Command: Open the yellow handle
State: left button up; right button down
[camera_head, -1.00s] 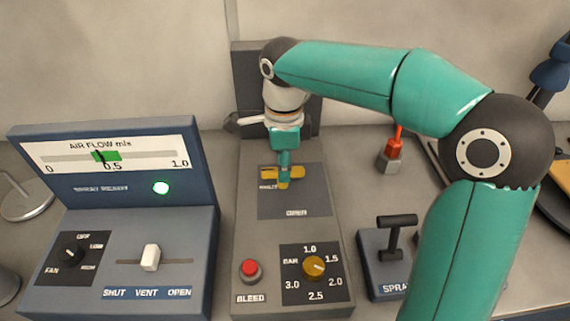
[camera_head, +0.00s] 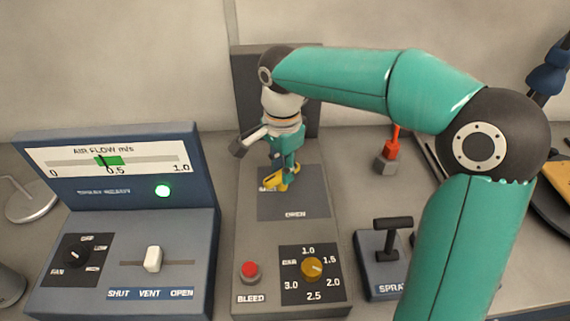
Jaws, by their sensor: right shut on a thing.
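The yellow handle (camera_head: 273,182) sits on the dark upper plate of the grey middle panel (camera_head: 300,235). It lies at a slant in the picture. My right gripper (camera_head: 280,180) points down onto it from above and is shut on it, hiding part of it. The word OPEN is printed below the handle on the plate. A label beside the handle is mostly covered. My left gripper does not show.
Left is a blue-grey console (camera_head: 120,225) with an air flow gauge, a lit green lamp and a white slider (camera_head: 153,258). The middle panel also has a red button (camera_head: 250,271) and a yellow knob (camera_head: 312,268). Right stands a black lever (camera_head: 393,232).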

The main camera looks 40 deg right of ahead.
jog(key=n, duration=0.3)
jog(key=n+p, duration=0.1)
jog(key=n, duration=0.1)
jog(key=shift+s+a+f+n, duration=0.1)
jog(key=shift+s+a+n, duration=0.05)
jog(key=shift+n, duration=0.25)
jog(key=n+p, duration=0.1)
jog(key=n, duration=0.4)
jog(key=shift+f, duration=0.1)
jog(key=c, duration=1)
grip_release()
